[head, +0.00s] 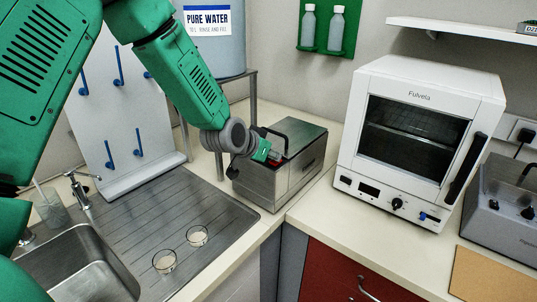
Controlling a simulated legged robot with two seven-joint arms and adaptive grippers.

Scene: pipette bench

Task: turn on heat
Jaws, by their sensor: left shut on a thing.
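A steel box (290,180) with a dark green lid and a black arched handle (287,142) stands on the counter corner in the head view. My left gripper (272,156) is at the lid's near-left side, shut at the lower part of the handle; the wrist partly hides the contact. A small red part shows beside the fingers. A white oven (365,188) with a dark glass door stands to the right, its door shut. A black knob (397,204) and a small blue-marked control (427,217) are on its lower front. My right gripper is not in view.
A grey appliance (488,221) with knobs and a handle stands at the right edge, near a tan board (490,278). A sink (72,275), two glasses (197,236) and a peg board (122,150) are at left. The counter before the oven is clear.

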